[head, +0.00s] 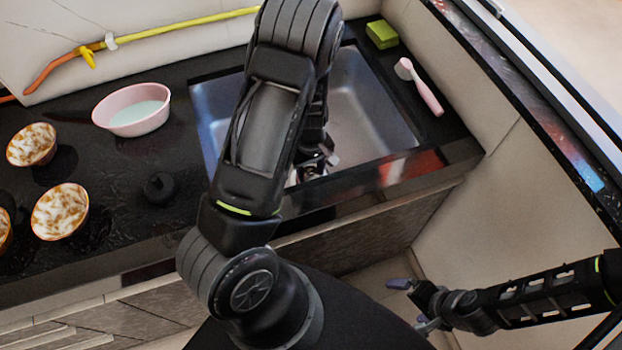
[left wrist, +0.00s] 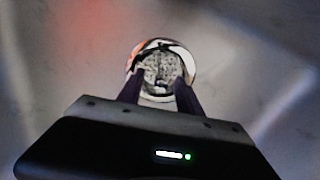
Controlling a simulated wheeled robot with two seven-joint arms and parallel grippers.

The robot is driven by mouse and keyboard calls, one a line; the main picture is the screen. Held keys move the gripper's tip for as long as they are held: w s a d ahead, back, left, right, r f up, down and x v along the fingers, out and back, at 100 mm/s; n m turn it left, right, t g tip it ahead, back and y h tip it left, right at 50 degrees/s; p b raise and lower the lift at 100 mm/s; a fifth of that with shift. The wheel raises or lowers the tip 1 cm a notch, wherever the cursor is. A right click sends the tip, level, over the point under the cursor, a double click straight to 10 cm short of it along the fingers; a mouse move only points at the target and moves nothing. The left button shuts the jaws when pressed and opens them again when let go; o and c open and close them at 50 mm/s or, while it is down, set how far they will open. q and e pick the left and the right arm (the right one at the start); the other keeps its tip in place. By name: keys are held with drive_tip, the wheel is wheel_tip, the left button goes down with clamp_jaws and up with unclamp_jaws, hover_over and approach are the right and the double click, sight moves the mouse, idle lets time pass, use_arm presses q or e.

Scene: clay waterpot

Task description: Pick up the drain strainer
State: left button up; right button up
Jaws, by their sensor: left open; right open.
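The drain strainer (left wrist: 160,68) is a round, shiny metal piece with a perforated middle, lying on the sink bottom in the left wrist view. My left gripper (left wrist: 160,92) is open, with its two dark fingers pointing at the strainer, one toward each side of its near part. I cannot tell whether they touch it. In the head view my left arm reaches down into the sink (head: 372,115), and its gripper (head: 312,168) is largely covered by the arm, so the strainer cannot be made out clearly there. My right gripper (head: 413,304) is open and empty, low in front of the counter.
A pink bowl (head: 118,123) stands left of the sink. A green sponge (head: 381,34) and a pink-handled brush (head: 425,92) lie by the sink's right side. A yellow hose (head: 180,27) runs along the wall.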

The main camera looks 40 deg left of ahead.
sight(311, 171)
use_arm(q)
drive_tip(key=shift+c, duration=0.4)
clamp_jaws()
wheel_tip(311, 171, up, 10)
drive_tip(key=shift+p, duration=0.65)
idle(0.5)
